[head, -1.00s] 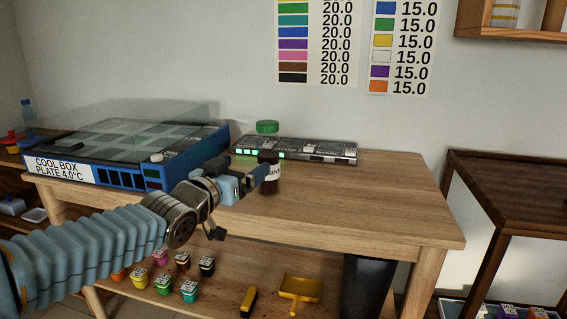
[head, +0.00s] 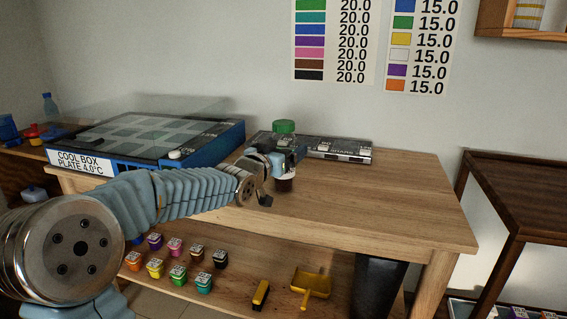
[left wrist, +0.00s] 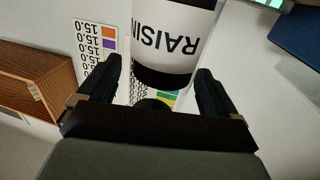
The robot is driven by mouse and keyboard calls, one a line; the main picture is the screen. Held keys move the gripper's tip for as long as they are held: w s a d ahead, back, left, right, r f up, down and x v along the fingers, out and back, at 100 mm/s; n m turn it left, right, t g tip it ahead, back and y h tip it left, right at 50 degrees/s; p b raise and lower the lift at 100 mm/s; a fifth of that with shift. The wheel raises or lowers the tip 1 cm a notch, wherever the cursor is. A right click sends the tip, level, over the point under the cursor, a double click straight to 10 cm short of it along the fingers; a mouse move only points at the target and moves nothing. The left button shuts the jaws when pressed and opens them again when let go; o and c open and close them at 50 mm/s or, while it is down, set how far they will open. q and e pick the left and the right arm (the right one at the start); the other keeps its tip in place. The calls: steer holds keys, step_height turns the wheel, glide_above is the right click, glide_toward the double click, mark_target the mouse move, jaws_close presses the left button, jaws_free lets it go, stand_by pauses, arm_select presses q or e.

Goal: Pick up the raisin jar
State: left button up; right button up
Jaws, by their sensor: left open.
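The raisin jar stands upright on the wooden table, with a green lid (head: 284,126) and a dark lower body (head: 285,185) showing in the head view. My left gripper (head: 290,158) is at the jar and hides part of its middle. In the left wrist view the jar's white label (left wrist: 178,42) reads "RAISIN" upside down, and the jar lies between and just beyond the two open black fingers (left wrist: 160,88). I cannot tell whether a finger touches it. My right gripper is not in view.
The cool box (head: 150,140) stands to the left on the table (head: 400,205). A flat device with a dark top (head: 340,148) lies behind the jar. The table's right side is clear. Small coloured tubs (head: 178,275) and a yellow dustpan (head: 310,285) sit on the lower shelf.

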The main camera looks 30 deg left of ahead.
arm_select(q)
steer(key=c, duration=1.2)
steer(key=shift+c, duration=0.2)
